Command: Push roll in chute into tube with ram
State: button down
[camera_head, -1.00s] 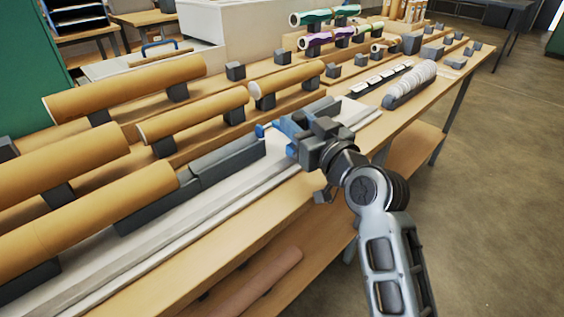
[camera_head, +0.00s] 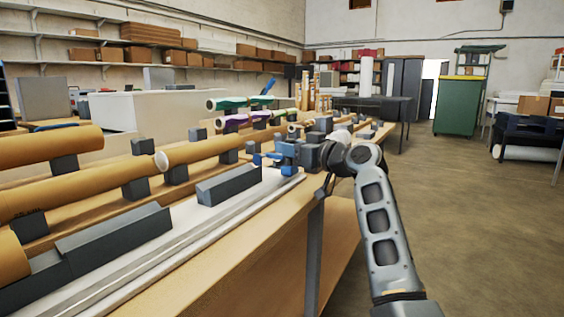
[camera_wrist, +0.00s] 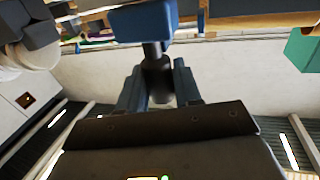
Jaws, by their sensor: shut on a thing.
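My gripper (camera_head: 284,153) is at the far end of the grey chute in the head view. It is shut on the dark post of the blue ram (camera_head: 258,158). The wrist view shows my gripper (camera_wrist: 157,88) with a finger on each side of the post, below the ram's blue block (camera_wrist: 146,20). The dark grey chute (camera_head: 228,184) lies along the white bed, with another grey trough piece (camera_head: 115,240) nearer. The end of a brown tube (camera_head: 10,258) shows at the lower left edge. I cannot make out a roll inside the chute.
More brown tubes (camera_head: 205,149) rest on dark blocks behind the chute. Green and purple rolls (camera_head: 237,120) lie farther back. The white bed (camera_head: 160,262) runs along the bench's front. The floor (camera_head: 470,230) to the right is clear.

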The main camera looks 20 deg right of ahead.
jog(key=shift+w+d, duration=0.2)
jog(key=shift+d, duration=0.15)
jog(key=c, duration=0.9)
grip_release()
jog(key=shift+w+d, duration=0.1)
jog(key=v, duration=0.7)
jog(key=shift+s+d, duration=0.1)
jog(key=shift+s, duration=0.3)
jog(key=shift+f, duration=0.1)
